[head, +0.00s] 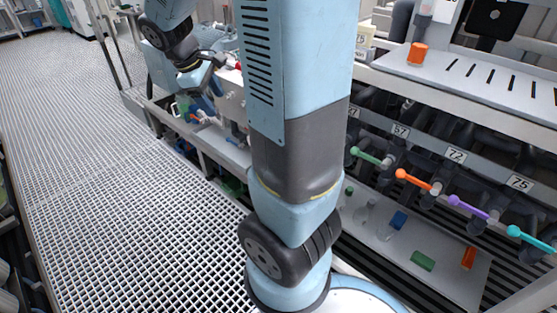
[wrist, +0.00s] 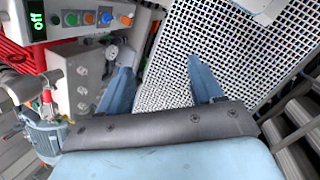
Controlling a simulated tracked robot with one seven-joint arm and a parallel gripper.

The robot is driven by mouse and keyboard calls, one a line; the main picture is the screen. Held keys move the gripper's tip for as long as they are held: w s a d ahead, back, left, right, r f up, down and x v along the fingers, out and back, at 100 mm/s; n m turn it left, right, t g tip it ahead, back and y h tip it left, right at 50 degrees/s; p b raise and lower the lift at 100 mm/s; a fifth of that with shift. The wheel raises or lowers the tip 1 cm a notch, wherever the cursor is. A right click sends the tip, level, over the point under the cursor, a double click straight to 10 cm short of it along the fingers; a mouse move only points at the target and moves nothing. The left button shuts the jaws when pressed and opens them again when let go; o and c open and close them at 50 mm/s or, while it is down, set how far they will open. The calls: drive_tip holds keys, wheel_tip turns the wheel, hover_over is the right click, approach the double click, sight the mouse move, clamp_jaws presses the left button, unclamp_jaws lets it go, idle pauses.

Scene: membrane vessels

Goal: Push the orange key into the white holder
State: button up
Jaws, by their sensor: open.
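An orange piece (head: 417,52), possibly the orange key, stands on the white shelf at the upper right of the head view. Just above it is a pale fitting (head: 425,14); I cannot tell whether this is the white holder. My gripper is far to the left of these, beyond my arm column in the head view. In the wrist view my gripper (wrist: 158,64) is open, its two blue fingers apart with only floor grating between them. No key shows in the wrist view.
Coloured valve handles, one of them orange (head: 412,180), stick out below the shelf. A control box (wrist: 85,18) with a lit display and coloured knobs stands left of my fingers in the wrist view. The grating floor (head: 130,190) is clear on the left.

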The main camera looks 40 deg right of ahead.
drive_tip(key=w+d+f+n+g+h, duration=0.1)
drive_tip(key=w+d+f+n+h, duration=0.25)
drive_tip(key=f, duration=0.45)
drive_tip(key=w+d+f+n+g+h, duration=0.2)
drive_tip(key=w+d+f+n, duration=0.25)
drive_tip(key=f, duration=0.45)
drive_tip(key=w+d+f+n+g+h, duration=0.1)
drive_tip(key=w+d+f+n+h, duration=0.15)
drive_tip(key=d+f+n, duration=0.4)
drive_tip(key=d+f+n+t+h, duration=0.3)
drive_tip(key=f+n, duration=0.4)
drive_tip(key=f, duration=0.6)
drive_tip(key=d+f+n+t+h, duration=0.2)
drive_tip(key=f+n, duration=0.6)
drive_tip(key=f, duration=0.5)
drive_tip(key=s+d+h, duration=0.1)
drive_tip(key=d, duration=0.1)
drive_tip(key=shift+d+f+t, duration=0.15)
drive_tip(key=shift+d+t, duration=0.25)
drive_tip(key=shift+n, duration=0.25)
drive_tip(key=shift+w+d, duration=0.2)
drive_tip(key=shift+d, duration=2.05)
drive_tip(key=shift+w+d, duration=0.2)
drive_tip(key=shift+d, duration=2)
